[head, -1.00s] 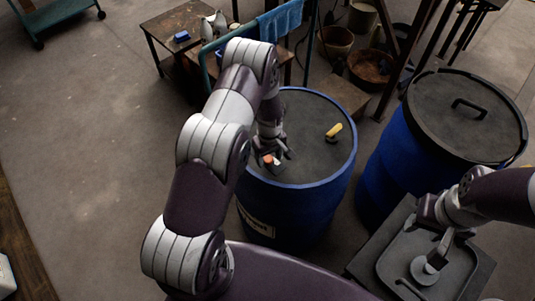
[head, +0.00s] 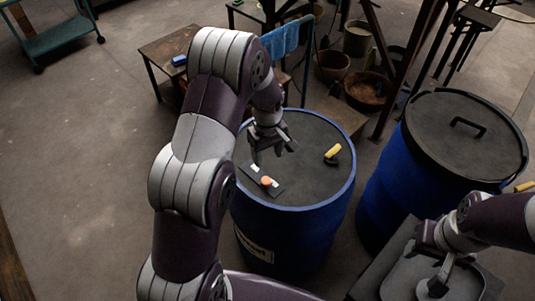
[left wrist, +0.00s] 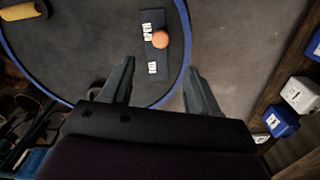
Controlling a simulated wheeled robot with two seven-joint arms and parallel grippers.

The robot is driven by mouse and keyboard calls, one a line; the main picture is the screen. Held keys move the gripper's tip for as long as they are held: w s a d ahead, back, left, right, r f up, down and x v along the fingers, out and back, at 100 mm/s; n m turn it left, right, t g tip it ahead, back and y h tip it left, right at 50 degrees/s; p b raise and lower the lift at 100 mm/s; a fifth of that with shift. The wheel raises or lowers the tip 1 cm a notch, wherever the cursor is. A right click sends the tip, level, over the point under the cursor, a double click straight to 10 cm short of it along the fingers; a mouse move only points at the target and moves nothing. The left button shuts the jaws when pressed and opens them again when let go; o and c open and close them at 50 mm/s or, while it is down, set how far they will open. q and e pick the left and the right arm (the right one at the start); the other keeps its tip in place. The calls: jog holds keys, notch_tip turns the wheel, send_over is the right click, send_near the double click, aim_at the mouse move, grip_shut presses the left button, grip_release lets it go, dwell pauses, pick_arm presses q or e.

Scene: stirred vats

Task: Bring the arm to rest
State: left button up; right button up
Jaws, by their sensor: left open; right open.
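My left gripper (head: 272,146) is open and empty above the lid of the near blue barrel (head: 290,238). In the left wrist view its two fingers (left wrist: 157,92) are spread apart. Below it, a dark strip with white labels (head: 248,170) lies on the lid, with an orange ball-like piece (head: 267,181) on it; the strip (left wrist: 157,62) and orange piece (left wrist: 161,40) also show in the left wrist view, apart from the fingers. My right gripper (head: 437,277) is at the lower right over a grey tray (head: 402,274). Its fingertips are hard to make out.
A yellow-handled tool (head: 332,153) lies on the same lid. A second blue barrel (head: 383,193) with a black handled lid (head: 465,138) stands at the right. The floor at left is clear.

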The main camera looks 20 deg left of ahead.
dwell(0.4)
pick_arm(q)
jog(key=s+d+r+m, duration=0.2)
jog(key=s+r+m, duration=0.2)
jog(key=s, duration=0.5)
jog(key=s+d+r+m+t, duration=0.1)
jog(key=s+d+r+m, duration=0.1)
jog(key=s+r+m, duration=0.3)
jog(key=s+m, duration=0.1)
jog(key=s, duration=0.2)
jog(key=shift+s+d+r+m, duration=0.2)
jog(key=shift+s+r+m, duration=0.1)
jog(key=shift+s, duration=0.1)
jog(key=shift+w, duration=0.15)
